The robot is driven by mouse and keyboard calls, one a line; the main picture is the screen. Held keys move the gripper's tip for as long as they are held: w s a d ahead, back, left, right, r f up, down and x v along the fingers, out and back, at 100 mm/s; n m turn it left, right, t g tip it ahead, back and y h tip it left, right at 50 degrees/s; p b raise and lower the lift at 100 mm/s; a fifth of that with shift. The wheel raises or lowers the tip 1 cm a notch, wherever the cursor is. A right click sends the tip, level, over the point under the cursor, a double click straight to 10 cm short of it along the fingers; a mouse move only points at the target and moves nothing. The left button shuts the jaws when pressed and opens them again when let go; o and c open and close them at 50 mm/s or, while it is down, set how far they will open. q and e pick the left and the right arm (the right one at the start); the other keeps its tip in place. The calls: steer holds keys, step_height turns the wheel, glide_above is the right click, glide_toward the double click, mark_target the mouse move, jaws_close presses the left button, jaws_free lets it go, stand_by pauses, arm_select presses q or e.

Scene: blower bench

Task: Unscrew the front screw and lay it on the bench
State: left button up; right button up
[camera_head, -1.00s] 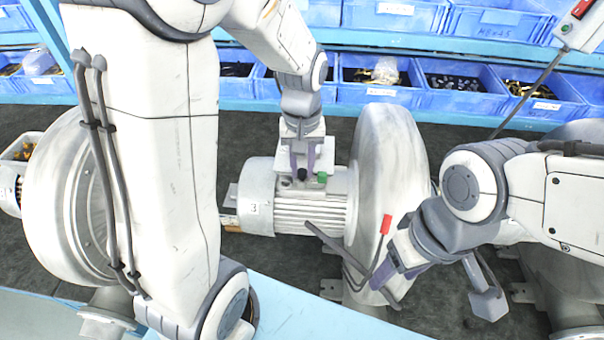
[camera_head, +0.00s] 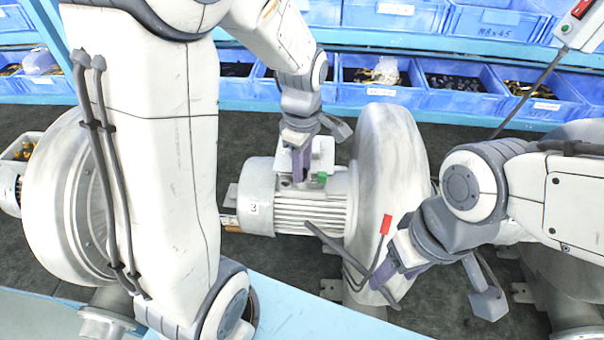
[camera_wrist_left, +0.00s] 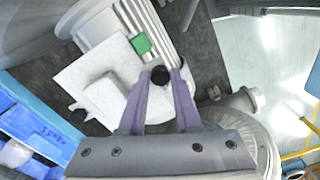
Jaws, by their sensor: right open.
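The motor numbered 3 (camera_head: 310,210) stands in mid-picture with a white plate (camera_head: 322,152) and a green block (camera_head: 321,178) on top. My left gripper (camera_head: 300,178) points down at the front edge of that top. In the left wrist view, its purple fingers (camera_wrist_left: 163,78) are closed on either side of a black round screw head (camera_wrist_left: 160,75), with the green block (camera_wrist_left: 140,43) beside it. How far the screw sits in its hole is hidden. My right gripper (camera_head: 378,280) is open and empty, low in front of the blower housing.
The pale blower housing (camera_head: 390,150) stands right of the motor. Blue parts bins (camera_head: 380,85) line the back. A light blue bench edge (camera_head: 310,315) runs along the front.

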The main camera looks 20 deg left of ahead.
stand_by(0.4)
arm_select(q)
steer(key=m, duration=0.6)
steer(key=shift+m, duration=0.4)
steer(key=m, duration=1.8)
steer(key=shift+c, duration=0.3)
